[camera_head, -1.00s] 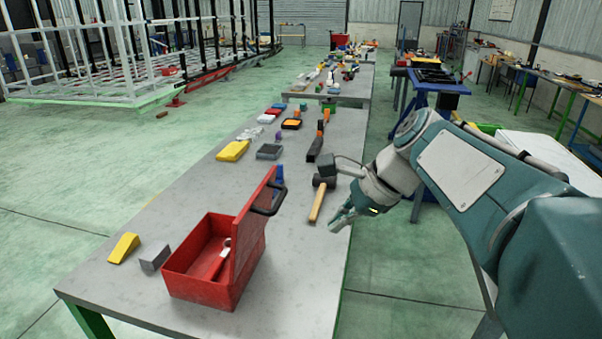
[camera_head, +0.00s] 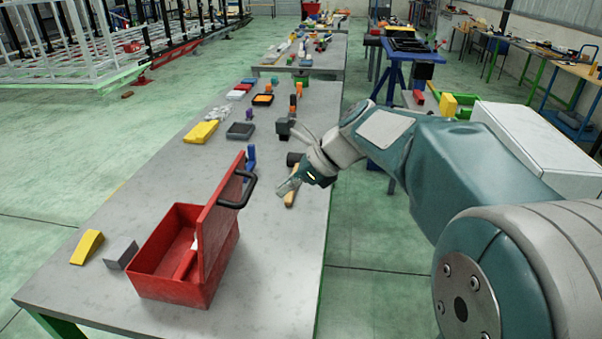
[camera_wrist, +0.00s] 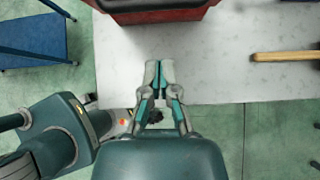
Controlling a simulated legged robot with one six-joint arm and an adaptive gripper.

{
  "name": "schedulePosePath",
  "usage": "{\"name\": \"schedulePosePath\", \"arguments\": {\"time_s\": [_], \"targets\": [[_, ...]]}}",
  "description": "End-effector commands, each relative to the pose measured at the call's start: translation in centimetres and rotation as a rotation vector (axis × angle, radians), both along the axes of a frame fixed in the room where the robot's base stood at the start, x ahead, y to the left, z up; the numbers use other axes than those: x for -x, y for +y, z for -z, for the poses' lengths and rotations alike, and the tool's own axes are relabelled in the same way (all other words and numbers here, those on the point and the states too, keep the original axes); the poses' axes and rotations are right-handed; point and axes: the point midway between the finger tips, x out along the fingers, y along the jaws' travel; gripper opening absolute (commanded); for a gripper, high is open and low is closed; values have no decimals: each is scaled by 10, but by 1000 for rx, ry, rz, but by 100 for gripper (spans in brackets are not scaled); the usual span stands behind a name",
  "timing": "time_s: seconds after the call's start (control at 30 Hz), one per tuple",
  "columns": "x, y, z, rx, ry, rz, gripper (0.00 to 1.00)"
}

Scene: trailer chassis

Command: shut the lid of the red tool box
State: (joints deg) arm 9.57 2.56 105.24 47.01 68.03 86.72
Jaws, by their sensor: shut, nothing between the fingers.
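The red tool box (camera_head: 178,285) stands on the grey table with its lid (camera_head: 220,215) raised upright on the right side. A black handle (camera_head: 240,190) sits on the lid's outer face, towards my arm. A red-handled item lies inside the box. My gripper (camera_head: 281,192) is shut and empty, to the right of the lid and apart from it, over the table's right edge. In the wrist view my gripper (camera_wrist: 158,63) points at the table, and part of the red box (camera_wrist: 155,14) with a dark strip shows at the top edge.
A hammer with a wooden handle (camera_head: 291,190) lies behind my gripper; it also shows in the wrist view (camera_wrist: 285,57). A yellow wedge (camera_head: 87,247) and a grey block (camera_head: 121,253) lie left of the box. Bare table (camera_head: 265,265) lies right of the box.

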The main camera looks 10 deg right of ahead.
Motion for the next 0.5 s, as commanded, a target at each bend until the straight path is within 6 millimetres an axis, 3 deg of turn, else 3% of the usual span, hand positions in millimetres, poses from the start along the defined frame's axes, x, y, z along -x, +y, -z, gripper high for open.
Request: {"name": "schedulePosePath", "arguments": {"time_s": [0.03, 0.23, 0.5], "targets": [[-2, 8, 7, 0, 4, -3, 0], [-14, 34, 5, 2, -2, -4, 0], [-17, 41, 5, 1, 0, -1, 0]]}}
